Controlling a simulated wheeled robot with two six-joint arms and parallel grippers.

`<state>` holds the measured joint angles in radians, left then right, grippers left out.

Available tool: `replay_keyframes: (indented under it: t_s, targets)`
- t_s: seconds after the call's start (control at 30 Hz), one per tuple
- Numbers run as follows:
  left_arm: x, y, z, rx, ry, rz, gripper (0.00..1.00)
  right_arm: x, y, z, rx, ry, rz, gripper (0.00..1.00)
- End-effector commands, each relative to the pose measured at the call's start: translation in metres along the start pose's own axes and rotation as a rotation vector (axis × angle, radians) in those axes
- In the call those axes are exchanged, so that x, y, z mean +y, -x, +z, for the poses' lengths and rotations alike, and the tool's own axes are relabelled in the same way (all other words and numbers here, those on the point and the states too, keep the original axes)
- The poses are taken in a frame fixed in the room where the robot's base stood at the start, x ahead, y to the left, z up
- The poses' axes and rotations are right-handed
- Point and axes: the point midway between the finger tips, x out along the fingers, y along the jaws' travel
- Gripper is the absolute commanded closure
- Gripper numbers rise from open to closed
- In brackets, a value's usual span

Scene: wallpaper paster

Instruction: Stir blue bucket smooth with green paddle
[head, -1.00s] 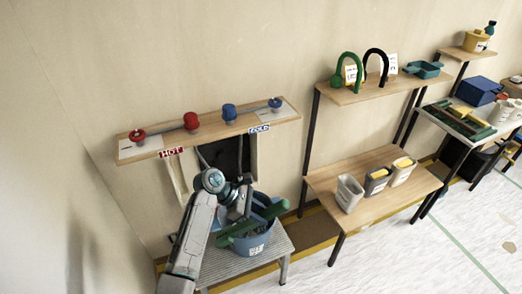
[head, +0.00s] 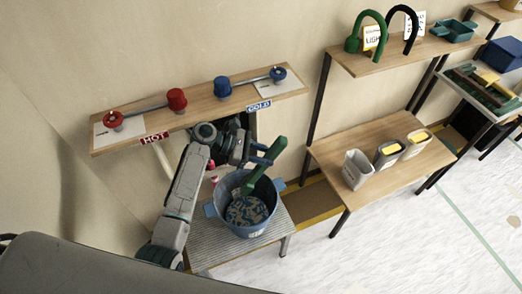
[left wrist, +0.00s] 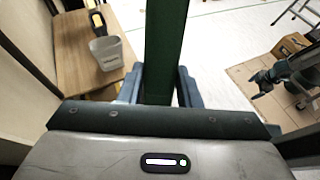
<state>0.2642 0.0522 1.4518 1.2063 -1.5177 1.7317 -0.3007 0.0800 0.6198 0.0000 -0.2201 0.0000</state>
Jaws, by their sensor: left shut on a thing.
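The blue bucket (head: 257,229) stands on a low grey step stool, its mouth open. Lumpy blue and pale mix (head: 247,210) shows inside. My left gripper (head: 262,158) is shut on the green paddle (head: 255,180) above the bucket's back right side. The paddle is tilted, its lower end over the mouth; I cannot tell whether it touches the mix. In the left wrist view the paddle (left wrist: 165,45) stands between the two blue fingers. My right gripper (left wrist: 258,84) shows small at the right of that view, its jaws unclear.
A wall shelf (head: 200,108) with red and blue taps hangs behind the bucket. A wooden table (head: 345,145) at the right holds several grey containers (head: 357,169). The stool (head: 215,245) has bare room left of the bucket. White floor lies open at the front right.

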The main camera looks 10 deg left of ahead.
Motion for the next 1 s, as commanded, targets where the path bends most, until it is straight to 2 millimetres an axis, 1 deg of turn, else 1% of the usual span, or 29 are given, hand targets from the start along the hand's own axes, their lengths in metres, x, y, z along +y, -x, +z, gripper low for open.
replay_keyframes:
  t_s: [0.03,0.9,0.97,1.0]
  targets:
    - [0.000,-0.007,-0.003,-0.002,-0.001,0.000,0.98,-0.001,-0.008,0.000,0.000,0.000,0.000,0.08]
    - [-0.005,-0.094,-0.008,-0.001,-0.003,0.000,0.98,-0.007,-0.080,0.008,0.000,0.000,-0.001,0.08]
    - [-0.005,-0.100,-0.008,-0.001,-0.003,0.000,0.98,-0.007,-0.085,0.008,0.000,0.000,-0.001,0.08]
    - [-0.005,-0.097,-0.011,0.003,-0.001,0.000,0.98,-0.008,-0.082,0.007,0.000,-0.001,-0.002,0.08]
